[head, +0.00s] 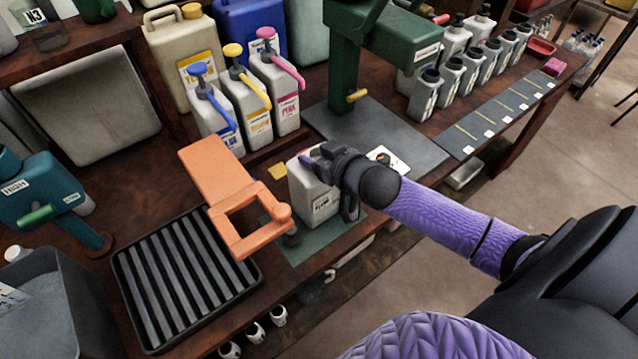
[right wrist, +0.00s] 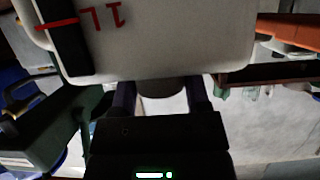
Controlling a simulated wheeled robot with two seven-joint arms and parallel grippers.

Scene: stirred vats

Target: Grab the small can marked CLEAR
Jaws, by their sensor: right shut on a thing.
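A small pale grey-white can (head: 313,190) stands at or just above the green mat (head: 308,246) near the bench's front edge. Its front label has dark lettering too small to read surely. My right gripper (head: 322,157) is at the can's top, shut on its neck. In the right wrist view the can (right wrist: 165,45) fills the top, with a red 1L mark and a dark strip crossed by a red line. The right fingers (right wrist: 160,98) sit either side of its dark neck. I cannot tell whether the can's base touches the mat. My left gripper is not in view.
An orange bracket (head: 222,182) stands close left of the can. A black ribbed tray (head: 185,275) lies further left. Pump cans, including a pink-pumped one (head: 280,95), stand behind. A green press (head: 345,75) is behind right. Several small grey cans (head: 450,78) line the right side.

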